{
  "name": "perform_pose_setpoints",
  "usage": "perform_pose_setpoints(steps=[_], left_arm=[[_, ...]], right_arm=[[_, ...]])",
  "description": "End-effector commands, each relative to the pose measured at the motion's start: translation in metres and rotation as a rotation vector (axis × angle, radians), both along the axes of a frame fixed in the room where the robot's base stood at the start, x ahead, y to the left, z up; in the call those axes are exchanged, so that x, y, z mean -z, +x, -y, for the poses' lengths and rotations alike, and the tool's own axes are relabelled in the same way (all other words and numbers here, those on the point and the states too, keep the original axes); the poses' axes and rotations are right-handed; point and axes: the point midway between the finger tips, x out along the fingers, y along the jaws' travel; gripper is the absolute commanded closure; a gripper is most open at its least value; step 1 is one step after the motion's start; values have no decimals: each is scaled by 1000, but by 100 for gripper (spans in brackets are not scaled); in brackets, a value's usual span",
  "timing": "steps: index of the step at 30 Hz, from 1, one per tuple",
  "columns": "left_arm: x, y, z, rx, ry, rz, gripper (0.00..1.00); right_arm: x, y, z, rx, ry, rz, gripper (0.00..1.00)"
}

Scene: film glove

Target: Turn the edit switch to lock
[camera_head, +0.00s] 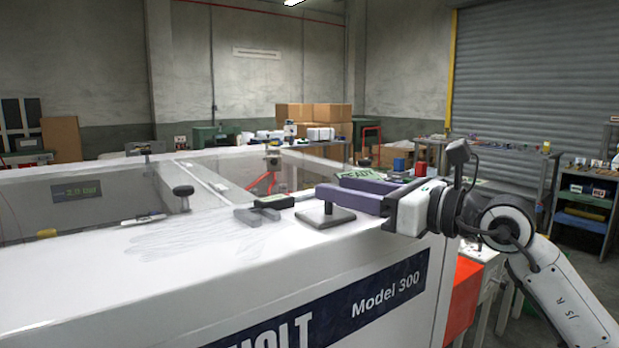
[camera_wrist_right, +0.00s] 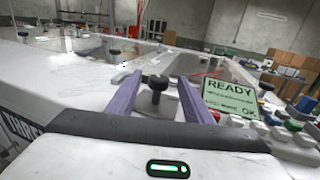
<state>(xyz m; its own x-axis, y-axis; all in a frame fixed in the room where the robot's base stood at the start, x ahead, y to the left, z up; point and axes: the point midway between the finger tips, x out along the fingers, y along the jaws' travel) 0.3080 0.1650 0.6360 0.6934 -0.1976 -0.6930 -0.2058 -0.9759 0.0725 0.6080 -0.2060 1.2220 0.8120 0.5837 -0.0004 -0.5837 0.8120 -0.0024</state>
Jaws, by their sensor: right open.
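A dark switch with a knob or bar on a grey square plate (camera_head: 325,216) sits on the white machine top near its right edge; I take it as the edit switch, and no lettering on it is legible. It also shows in the right wrist view as a dark knob (camera_wrist_right: 155,82) on a short post. My right gripper (camera_head: 327,187) comes in from the right, with its two purple fingers open and apart. In the wrist view the knob stands between the fingers, with gaps on both sides. My left gripper is not in view.
A green READY display (camera_wrist_right: 231,98) stands right of the fingers, beside several coloured buttons (camera_wrist_right: 290,125). A dark handle-like part (camera_head: 268,203) lies left of the switch. A black knob (camera_head: 183,192) stands farther left. The white machine top (camera_head: 110,285) is mostly clear at front left.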

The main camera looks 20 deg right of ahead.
Motion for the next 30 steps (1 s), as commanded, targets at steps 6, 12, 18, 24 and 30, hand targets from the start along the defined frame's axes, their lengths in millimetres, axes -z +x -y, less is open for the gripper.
perform_pose_setpoints(steps=[6, 12, 18, 24, 30], left_arm=[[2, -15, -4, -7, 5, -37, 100], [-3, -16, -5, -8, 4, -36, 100], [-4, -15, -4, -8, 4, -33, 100], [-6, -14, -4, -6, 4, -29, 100], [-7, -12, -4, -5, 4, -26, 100]], right_arm=[[-3, 34, -25, -3, 4, -1, 54], [-2, 54, -39, -2, 3, -1, 54], [0, 59, -43, -2, 2, 0, 54], [0, 59, -43, -2, 2, 0, 57], [0, 59, -43, -2, 2, 0, 91]])
